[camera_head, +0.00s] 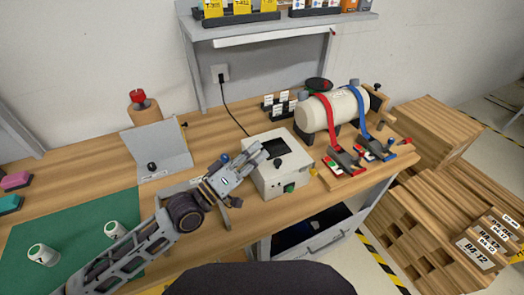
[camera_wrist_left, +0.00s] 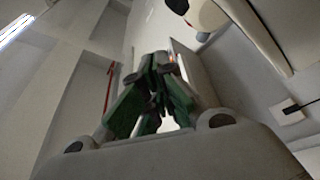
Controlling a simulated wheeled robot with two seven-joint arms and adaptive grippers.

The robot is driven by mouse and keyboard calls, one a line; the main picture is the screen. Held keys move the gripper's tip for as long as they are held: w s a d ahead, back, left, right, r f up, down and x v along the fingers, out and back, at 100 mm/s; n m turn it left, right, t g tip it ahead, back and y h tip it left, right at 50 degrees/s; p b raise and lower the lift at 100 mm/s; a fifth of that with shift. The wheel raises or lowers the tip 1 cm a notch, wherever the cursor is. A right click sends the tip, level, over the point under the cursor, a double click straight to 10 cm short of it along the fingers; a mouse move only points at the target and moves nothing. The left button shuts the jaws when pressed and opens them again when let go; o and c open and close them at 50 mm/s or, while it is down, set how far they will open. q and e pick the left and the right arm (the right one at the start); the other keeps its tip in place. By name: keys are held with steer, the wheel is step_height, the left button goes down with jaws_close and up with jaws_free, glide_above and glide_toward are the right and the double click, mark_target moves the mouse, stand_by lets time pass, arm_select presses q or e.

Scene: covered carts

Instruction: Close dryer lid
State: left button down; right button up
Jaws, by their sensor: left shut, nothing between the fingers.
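A small white box-shaped machine (camera_head: 278,172), which looks like the dryer, stands on the wooden bench. It has a dark square area on top, a black knob and a green button on its front. I cannot tell whether its lid is up or down. My left gripper (camera_head: 259,152) is shut and empty at the box's upper left edge, covering part of it; contact is unclear. In the left wrist view its fingers (camera_wrist_left: 153,95) are together. A grey hinged panel (camera_head: 162,150) with a black knob stands raised farther left. My right gripper is not in view.
A cream cylinder (camera_head: 335,109) with red and blue straps lies right of the box, with clamps (camera_head: 345,160) in front. A cable runs from the wall socket (camera_head: 220,74). Two white cups (camera_head: 43,255) stand on a green mat (camera_head: 75,235). An open drawer (camera_head: 312,236) is below.

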arm_select(q)
steer(key=s+a+f+b, duration=0.1)
steer(key=s+a+f, duration=0.1)
steer(key=a, duration=0.3)
steer(key=shift+s+a, duration=0.3)
steer(key=shift+a, duration=0.05)
stand_by(0.3)
stand_by(0.7)
